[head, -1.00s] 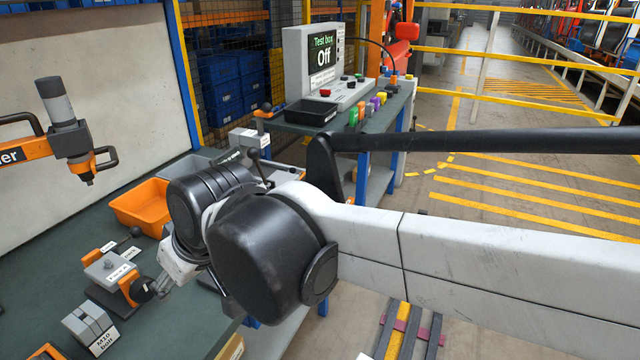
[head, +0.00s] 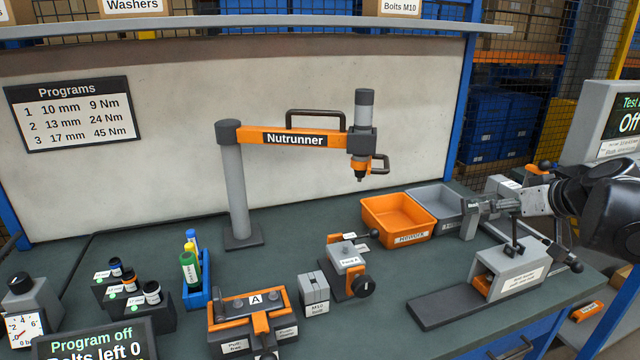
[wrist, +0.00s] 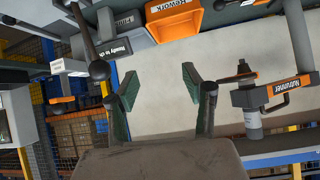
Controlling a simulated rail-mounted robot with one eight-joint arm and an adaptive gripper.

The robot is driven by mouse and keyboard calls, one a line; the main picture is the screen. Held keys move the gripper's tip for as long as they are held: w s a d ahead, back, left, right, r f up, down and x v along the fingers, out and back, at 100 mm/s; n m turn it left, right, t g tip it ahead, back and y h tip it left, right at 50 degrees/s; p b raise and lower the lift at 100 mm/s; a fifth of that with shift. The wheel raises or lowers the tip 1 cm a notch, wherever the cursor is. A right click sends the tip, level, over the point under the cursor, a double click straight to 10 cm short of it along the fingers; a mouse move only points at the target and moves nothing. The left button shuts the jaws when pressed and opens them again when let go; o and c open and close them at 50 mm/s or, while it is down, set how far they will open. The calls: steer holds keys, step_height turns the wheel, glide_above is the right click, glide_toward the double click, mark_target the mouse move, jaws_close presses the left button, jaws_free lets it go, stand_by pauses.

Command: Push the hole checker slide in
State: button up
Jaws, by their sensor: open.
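A grey box-shaped fixture with an orange inside (head: 516,272) stands at the right of the bench in the head view. It looks like the hole checker, but its label is too small to read. A dark flat plate (head: 445,308) extends from it to the left. Which part is the slide, and how far in it is, I cannot tell. My gripper (head: 465,217) is above and behind the fixture, pointing left. In the wrist view my gripper (wrist: 162,92) is open, with nothing between its fingers. A lever with a black ball (wrist: 98,70) shows beside one finger.
The Nutrunner (head: 300,138) rises at the back. A clamp fixture (head: 347,262) and a grey M10 block (head: 313,292) stand left of the plate.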

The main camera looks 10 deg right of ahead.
steer(key=s+d+r+m+t+h, duration=0.1)
steer(key=s+d+r, duration=0.1)
steer(key=d, duration=0.6)
steer(key=n+t+y+b, duration=0.1)
steer(key=t+y+b, duration=0.3)
steer(key=b, duration=0.2)
glide_toward(578, 267)
steer(key=w+a+r, duration=0.2)
steer(key=w+r, duration=0.3)
steer(key=s+d+f+n+t+y+b, duration=0.1)
steer(key=s+d+f+n+y, duration=0.1)
steer(key=s+d+f, duration=0.45)
steer(key=x, duration=0.4)
steer(key=a+b+x, duration=0.1)
steer(key=x, duration=0.3)
steer(key=b+x, duration=0.1)
steer(key=x, duration=0.4)
steer(key=shift+s+a+f, duration=0.15)
steer(key=shift+a+f, duration=0.1)
steer(key=shift+f, duration=0.15)
steer(key=shift+c, duration=0.2)
jaws_close()
